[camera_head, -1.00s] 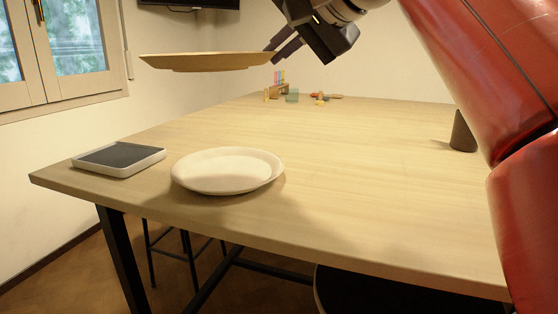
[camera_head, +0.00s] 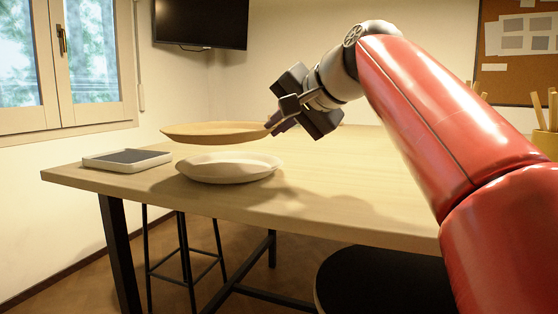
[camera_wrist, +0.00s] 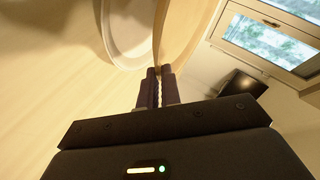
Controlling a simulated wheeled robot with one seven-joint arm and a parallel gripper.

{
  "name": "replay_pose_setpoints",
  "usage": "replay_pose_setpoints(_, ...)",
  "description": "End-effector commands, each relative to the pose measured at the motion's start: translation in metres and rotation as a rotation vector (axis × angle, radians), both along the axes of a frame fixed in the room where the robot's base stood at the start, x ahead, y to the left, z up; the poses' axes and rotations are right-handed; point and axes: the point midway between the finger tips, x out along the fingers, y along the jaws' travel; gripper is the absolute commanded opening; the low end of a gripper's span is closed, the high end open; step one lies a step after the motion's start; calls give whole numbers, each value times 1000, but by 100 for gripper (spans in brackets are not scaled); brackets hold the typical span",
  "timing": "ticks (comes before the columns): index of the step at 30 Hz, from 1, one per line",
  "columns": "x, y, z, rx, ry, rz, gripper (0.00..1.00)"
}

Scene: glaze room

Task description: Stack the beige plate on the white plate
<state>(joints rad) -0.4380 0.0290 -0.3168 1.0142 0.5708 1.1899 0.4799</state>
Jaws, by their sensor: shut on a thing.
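The beige plate (camera_head: 216,131) is held level in the air by its right rim. My gripper (camera_head: 271,126) is shut on that rim. The white plate (camera_head: 230,168) rests on the table near its front edge, just below the beige plate, with a visible gap between them. In the wrist view, the fingers (camera_wrist: 159,75) are closed at the rim of the beige plate (camera_wrist: 178,30), and the white plate (camera_wrist: 128,30) shows beside it to the left.
A white tray with a dark grey inset (camera_head: 127,158) lies left of the white plate. A black round stool seat (camera_head: 385,282) stands at the front of the wooden table (camera_head: 330,205). The table right of the plates is clear. A pot with sticks (camera_head: 546,140) stands far right.

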Motion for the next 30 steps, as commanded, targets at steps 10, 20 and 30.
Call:
replay_pose_setpoints(10,-1,-1,-36,2,-1,1,0)
replay_pose_setpoints(20,-1,-1,-36,2,-1,1,0)
replay_pose_setpoints(30,-1,-1,-46,2,-2,1,0)
